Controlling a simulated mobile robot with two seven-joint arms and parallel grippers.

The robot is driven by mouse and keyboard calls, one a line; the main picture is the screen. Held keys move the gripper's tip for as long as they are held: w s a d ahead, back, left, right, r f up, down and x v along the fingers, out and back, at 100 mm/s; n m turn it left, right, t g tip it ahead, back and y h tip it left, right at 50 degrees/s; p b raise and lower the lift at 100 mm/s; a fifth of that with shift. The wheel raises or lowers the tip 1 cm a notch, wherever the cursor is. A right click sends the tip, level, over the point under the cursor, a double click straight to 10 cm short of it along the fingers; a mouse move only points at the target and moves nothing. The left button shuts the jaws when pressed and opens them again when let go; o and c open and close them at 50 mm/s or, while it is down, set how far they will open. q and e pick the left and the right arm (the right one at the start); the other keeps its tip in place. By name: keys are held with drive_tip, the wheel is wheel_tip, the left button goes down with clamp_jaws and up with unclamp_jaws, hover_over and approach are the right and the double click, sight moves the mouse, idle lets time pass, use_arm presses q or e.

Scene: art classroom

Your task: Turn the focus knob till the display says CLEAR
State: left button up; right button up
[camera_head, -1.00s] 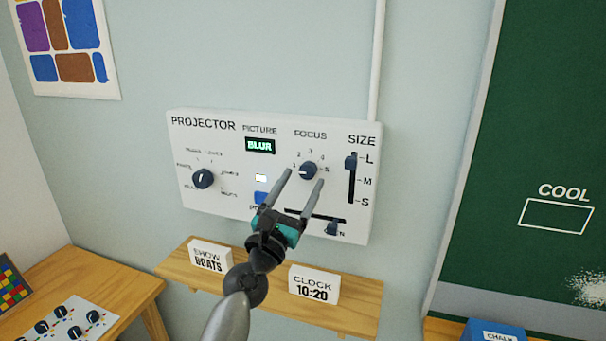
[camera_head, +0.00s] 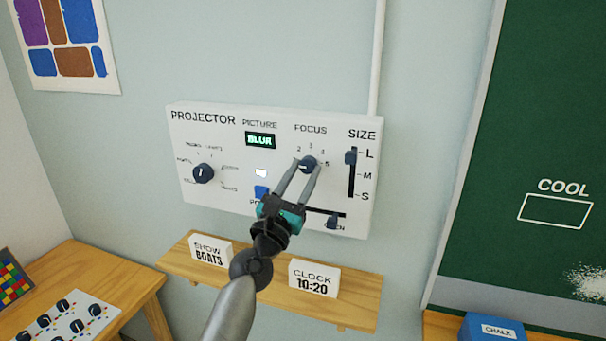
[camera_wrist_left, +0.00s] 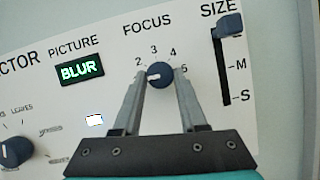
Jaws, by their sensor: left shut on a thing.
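The projector panel (camera_head: 230,190) is a white box on the wall. Its focus knob (camera_head: 308,164) is dark blue, with numbers 2 to 5 readable around it. In the left wrist view the focus knob (camera_wrist_left: 160,75) has a white pointer mark aimed left, toward the place below the 2. The picture display (camera_head: 260,140) reads BLUR, and so does the display in the left wrist view (camera_wrist_left: 80,71). My left gripper (camera_head: 305,168) has its fingers on either side of the focus knob and is shut on it. My right gripper is not in view.
Another round knob (camera_head: 203,173) is at the panel's left. A size slider (camera_head: 351,157) stands at L, right of the focus knob. A lower slider (camera_head: 332,222) lies under the arm. A shelf (camera_head: 250,290) below holds the boats sign (camera_head: 210,251) and clock sign (camera_head: 314,279).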

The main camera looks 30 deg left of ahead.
use_arm(q)
clamp_jaws()
drive_tip(key=shift+m, duration=0.4)
drive_tip(key=m+h, duration=0.2)
drive_tip(key=m, duration=0.1)
drive_tip(key=shift+a+m, duration=0.1)
drive_tip(key=shift+m, duration=0.3)
drive_tip(key=m+h, duration=0.2)
drive_tip(key=m, duration=0.1)
drive_tip(key=shift+a+r+g, duration=0.1)
drive_tip(key=shift+r+g, duration=0.05)
drive_tip(key=shift+g, duration=0.25)
drive_tip(key=shift+r+m+g+h+p, duration=0.1)
drive_tip(key=shift+m+g+h+p, duration=0.25)
drive_tip(key=shift+m, duration=0.65)
drive_tip(key=shift+m+g+h+p, duration=0.25)
drive_tip(key=shift+m+h+p, duration=0.15)
drive_tip(key=shift+m, duration=0.6)
drive_tip(key=shift+a, duration=0.1)
drive_tip(key=o, duration=0.9)
unclamp_jaws()
